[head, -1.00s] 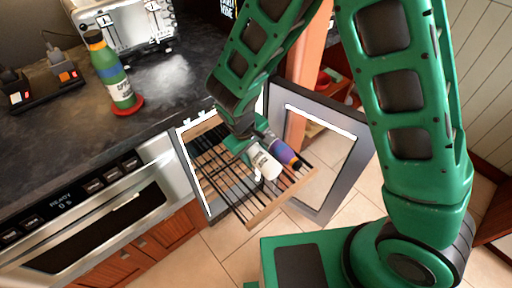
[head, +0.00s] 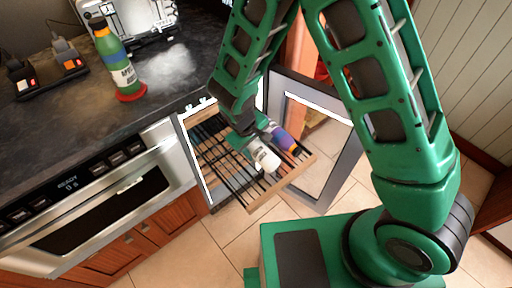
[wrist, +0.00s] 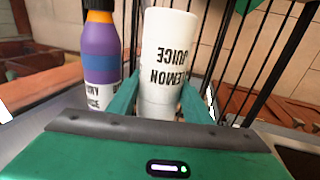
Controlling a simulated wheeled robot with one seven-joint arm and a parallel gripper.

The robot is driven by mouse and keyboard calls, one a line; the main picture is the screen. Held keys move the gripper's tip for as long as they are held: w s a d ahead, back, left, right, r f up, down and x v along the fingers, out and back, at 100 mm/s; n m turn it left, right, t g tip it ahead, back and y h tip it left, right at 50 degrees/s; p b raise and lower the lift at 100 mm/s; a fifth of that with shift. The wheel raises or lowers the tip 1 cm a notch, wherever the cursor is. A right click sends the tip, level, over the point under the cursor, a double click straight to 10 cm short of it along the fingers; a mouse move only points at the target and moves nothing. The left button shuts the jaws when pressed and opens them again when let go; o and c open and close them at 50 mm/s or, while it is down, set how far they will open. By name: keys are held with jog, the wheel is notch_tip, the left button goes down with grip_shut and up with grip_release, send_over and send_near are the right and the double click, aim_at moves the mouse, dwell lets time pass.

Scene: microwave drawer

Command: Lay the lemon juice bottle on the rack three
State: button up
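The lemon juice bottle (head: 264,156) is white and lies tilted over the wire rack (head: 228,181) of the pulled-out drawer. Whether the bottle rests on the wires is unclear.
A purple and orange bottle (head: 284,138) lies on the rack beside the lemon juice bottle; it also shows in the wrist view (wrist: 101,60). An open framed door (head: 345,165) stands to the right. A green bottle (head: 115,60) stands on the dark counter (head: 60,115).

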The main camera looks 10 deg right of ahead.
jog(key=o, duration=0.4)
jog(key=shift+s+f, duration=0.4)
jog(key=shift+f, duration=0.05)
jog(key=shift+o, duration=0.4)
jog(key=shift+w+a+r, duration=0.25)
jog(key=shift+r, duration=0.2)
jog(key=shift+o, duration=0.2)
jog(key=v, duration=1)
jog(key=shift+w+d+r, duration=0.2)
jog(key=shift+r, duration=0.15)
jog(key=s+d+r+m+g, duration=0.1)
jog(key=d+r+m, duration=0.35)
jog(key=d, duration=0.85)
jog(key=s+d+r+m+g, duration=0.1)
jog(key=d+r+m, duration=0.1)
jog(key=d+r, duration=0.75)
jog(key=s+d+r+m+y, duration=0.2)
jog(key=s+d+m, duration=0.4)
jog(key=s+d, duration=0.9)
jog(key=shift+s+r+m+y, duration=0.4)
jog(key=shift+s+r, duration=0.1)
jog(key=shift+s, duration=0.35)
